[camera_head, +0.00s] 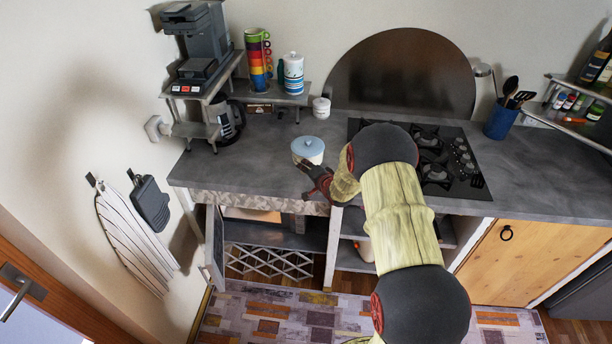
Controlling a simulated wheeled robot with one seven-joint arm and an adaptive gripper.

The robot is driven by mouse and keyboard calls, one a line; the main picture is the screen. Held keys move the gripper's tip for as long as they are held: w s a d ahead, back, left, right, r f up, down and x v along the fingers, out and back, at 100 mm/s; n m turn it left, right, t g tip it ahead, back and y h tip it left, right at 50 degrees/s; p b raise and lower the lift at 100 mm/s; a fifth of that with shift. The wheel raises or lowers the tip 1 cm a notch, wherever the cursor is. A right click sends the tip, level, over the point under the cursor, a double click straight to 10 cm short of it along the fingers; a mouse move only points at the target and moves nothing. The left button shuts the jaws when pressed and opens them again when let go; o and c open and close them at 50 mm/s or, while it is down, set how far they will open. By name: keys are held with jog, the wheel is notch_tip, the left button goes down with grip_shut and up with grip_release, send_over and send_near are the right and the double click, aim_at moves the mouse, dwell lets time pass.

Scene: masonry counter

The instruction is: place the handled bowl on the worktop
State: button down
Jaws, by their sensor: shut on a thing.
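The handled bowl (308,149) is round and white with a light blue top. It appears upright, over the grey worktop (260,152), left of the hob. My gripper (307,172) reaches it from the front right and is shut on its near side. The fingertips and the handle are too small and partly hidden to make out. I cannot tell whether the bowl's base touches the worktop or hangs just above it.
A small white jar (321,108) stands behind the bowl. A shelf at the back left holds a coffee machine (196,45), stacked coloured cups (258,55) and a canister (293,72). The black hob (455,165) lies right, partly behind my arm. Worktop left of the bowl is clear.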

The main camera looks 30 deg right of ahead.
jog(key=shift+w+d+f+b, duration=0.15)
jog(key=shift+f+b, duration=0.15)
jog(key=shift+f, duration=1.35)
jog(key=c, duration=2.2)
grip_release()
jog(key=shift+f, duration=0.15)
jog(key=o, duration=0.4)
jog(key=shift+o, duration=0.4)
